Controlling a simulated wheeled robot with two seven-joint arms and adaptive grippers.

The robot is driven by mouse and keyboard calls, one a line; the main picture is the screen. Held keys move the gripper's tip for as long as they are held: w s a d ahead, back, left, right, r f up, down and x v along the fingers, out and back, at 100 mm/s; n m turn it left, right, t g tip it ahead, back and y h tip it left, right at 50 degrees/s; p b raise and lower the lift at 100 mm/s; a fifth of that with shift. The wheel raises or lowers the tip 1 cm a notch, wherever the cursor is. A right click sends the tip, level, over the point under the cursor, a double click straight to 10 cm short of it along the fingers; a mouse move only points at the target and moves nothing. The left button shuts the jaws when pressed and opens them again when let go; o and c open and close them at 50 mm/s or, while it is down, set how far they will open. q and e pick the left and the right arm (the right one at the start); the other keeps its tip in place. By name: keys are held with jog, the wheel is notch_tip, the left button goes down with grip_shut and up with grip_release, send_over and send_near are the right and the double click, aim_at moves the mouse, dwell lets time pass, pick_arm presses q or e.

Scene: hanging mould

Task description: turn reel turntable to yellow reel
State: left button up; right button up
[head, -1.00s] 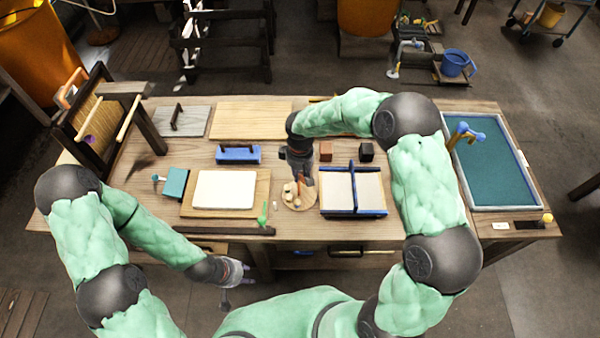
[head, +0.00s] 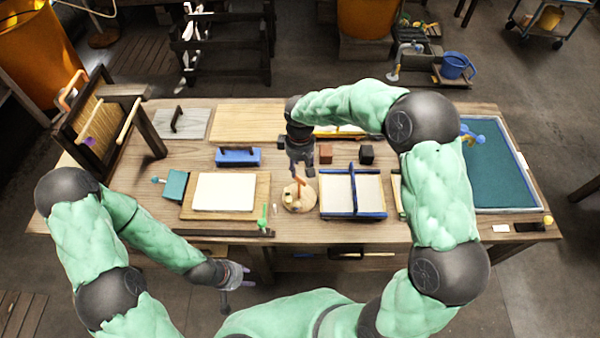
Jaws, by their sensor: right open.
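The reel turntable (head: 299,203) is a small round wooden disc on the table, left of the blue-edged frame. Small reels stand on it, but they are too small and partly covered to tell which one is yellow. My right gripper (head: 301,172) reaches down just above the far side of the turntable. It is open, and I cannot tell whether it touches anything there. My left gripper (head: 236,279) hangs in front of the table's near edge, well away from the turntable. Its fingers are too small to tell their opening.
A blue-edged frame (head: 353,213) stands close right of the turntable. A white sheet on a board (head: 224,192) lies to its left, with a green peg (head: 263,217) between. A brown block (head: 326,153) and a black block (head: 366,154) sit behind the frame.

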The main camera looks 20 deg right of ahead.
notch_tip(320, 180, up, 6)
dwell(0.4)
jog(key=shift+r, duration=0.1)
